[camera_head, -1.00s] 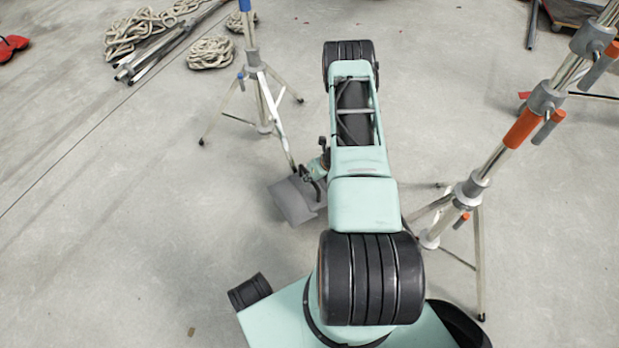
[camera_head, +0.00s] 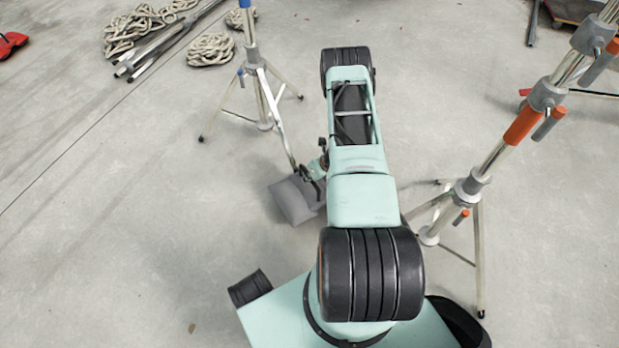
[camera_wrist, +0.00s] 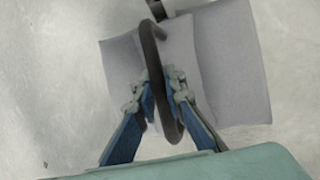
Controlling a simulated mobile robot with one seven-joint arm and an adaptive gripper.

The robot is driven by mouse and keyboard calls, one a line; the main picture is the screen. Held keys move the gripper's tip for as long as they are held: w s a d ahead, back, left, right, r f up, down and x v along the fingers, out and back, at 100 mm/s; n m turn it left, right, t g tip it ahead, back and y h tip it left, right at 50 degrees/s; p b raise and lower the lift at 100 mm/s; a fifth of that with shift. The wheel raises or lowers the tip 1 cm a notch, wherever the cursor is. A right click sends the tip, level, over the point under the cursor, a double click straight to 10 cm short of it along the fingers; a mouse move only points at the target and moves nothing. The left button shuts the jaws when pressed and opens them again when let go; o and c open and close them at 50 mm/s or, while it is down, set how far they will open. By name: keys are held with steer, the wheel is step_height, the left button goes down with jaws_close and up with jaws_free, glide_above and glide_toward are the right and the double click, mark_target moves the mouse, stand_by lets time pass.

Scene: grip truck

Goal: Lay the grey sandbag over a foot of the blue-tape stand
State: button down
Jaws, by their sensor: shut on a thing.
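The grey sandbag (camera_head: 292,203) is low, by the end of the near foot of the blue-tape stand (camera_head: 263,100), left of my arm. The head view does not settle whether it rests on that foot or beside it. My gripper (camera_head: 317,175) is above the bag's right side, partly hidden by my arm. In the wrist view my gripper (camera_wrist: 161,88) is shut on the dark loop handle of the sandbag (camera_wrist: 232,65). The bag spreads out to both sides below the fingers. A dark piece shows at its top edge, too cropped to identify.
An orange-tape stand (camera_head: 524,125) leans up at the right, its feet close to my arm. Coiled ropes (camera_head: 210,50) and metal poles (camera_head: 165,45) lie at the back left. The floor left of the bag is clear.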

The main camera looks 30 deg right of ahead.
steer(key=shift+w+f, duration=0.25)
steer(key=shift+f, duration=0.3)
steer(key=c, duration=1.9)
jaws_free()
steer(key=shift+s+f, duration=0.1)
steer(key=shift+c, duration=0.2)
steer(key=shift+s+f, duration=0.25)
steer(key=shift+s, duration=0.1)
steer(key=v, duration=1.2)
steer(key=shift+w+r, duration=0.2)
steer(key=shift+w, duration=0.05)
steer(key=shift+d, duration=0.1)
